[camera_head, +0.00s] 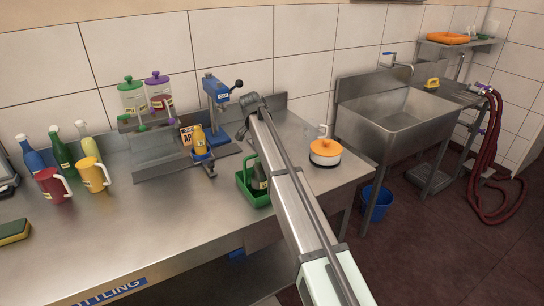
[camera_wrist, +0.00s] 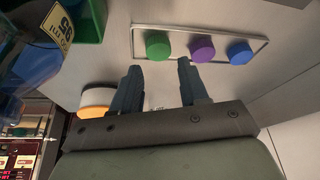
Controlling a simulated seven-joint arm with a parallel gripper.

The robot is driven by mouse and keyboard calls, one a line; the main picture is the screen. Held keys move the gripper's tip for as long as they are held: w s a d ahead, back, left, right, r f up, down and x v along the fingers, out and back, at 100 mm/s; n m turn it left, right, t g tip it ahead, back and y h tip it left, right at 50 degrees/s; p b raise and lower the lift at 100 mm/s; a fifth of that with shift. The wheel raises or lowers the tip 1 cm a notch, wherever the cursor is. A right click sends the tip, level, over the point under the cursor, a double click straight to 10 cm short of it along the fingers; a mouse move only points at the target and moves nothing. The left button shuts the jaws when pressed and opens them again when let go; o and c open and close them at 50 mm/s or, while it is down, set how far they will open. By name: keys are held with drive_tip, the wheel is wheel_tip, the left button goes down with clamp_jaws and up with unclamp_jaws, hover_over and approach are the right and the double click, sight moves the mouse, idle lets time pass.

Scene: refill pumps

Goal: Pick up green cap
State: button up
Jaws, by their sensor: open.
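The green cap (camera_wrist: 158,45) is round and sits at the left end of a row on a pale rimmed tray (camera_wrist: 258,44) in the wrist view. A purple cap (camera_wrist: 202,50) and a blue cap (camera_wrist: 239,53) sit to its right. My gripper (camera_wrist: 159,76) is open, with nothing between its two dark fingers. In the wrist picture the fingertips lie just below the green and purple caps, apart from the green one. I cannot make out the caps or the fingers in the head view, where my arm covers part of the bench.
A green crate (camera_head: 244,184) stands left of my arm, and an orange-and-white pot (camera_head: 325,154) stands to its right. A blue press (camera_head: 215,95) stands behind. Pitchers and bottles fill the bench's left side. A sink (camera_head: 395,112) is at right.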

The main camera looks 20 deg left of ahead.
drive_tip(key=shift+x, duration=2.6)
drive_tip(key=shift+s, duration=0.2)
drive_tip(key=shift+c, duration=0.4)
drive_tip(key=c, duration=0.4)
drive_tip(key=shift+o, duration=0.2)
